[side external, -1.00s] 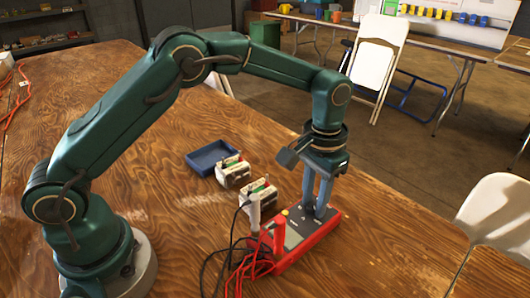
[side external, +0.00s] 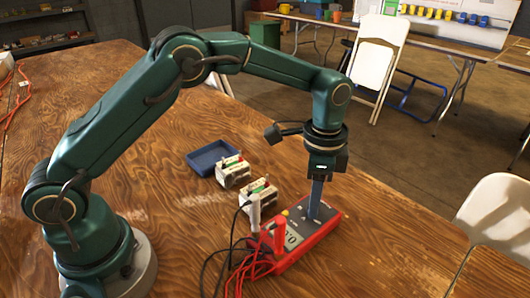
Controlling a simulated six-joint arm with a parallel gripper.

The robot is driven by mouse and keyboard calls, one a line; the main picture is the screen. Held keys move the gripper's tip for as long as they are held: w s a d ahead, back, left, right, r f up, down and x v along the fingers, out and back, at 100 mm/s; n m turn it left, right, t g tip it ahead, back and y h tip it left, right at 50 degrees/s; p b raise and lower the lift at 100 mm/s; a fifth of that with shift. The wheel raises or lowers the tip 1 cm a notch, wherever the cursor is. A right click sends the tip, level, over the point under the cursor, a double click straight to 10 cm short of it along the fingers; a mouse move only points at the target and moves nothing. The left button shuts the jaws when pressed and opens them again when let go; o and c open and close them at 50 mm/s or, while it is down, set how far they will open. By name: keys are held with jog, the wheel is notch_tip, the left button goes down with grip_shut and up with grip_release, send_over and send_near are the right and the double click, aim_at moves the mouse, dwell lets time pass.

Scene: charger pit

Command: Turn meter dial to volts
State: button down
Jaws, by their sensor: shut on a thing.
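The red meter (side external: 325,228) lies on the wooden table with its dark face up.
Red and black leads (side external: 243,265) and upright probes stand at the meter's near left end. Two white terminal blocks (side external: 232,172) and a blue tray (side external: 208,156) lie behind left.

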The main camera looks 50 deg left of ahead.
jog(key=shift+m, duration=0.5)
jog(key=c, duration=0.6)
grip_release()
jog(key=shift+r, duration=2.6)
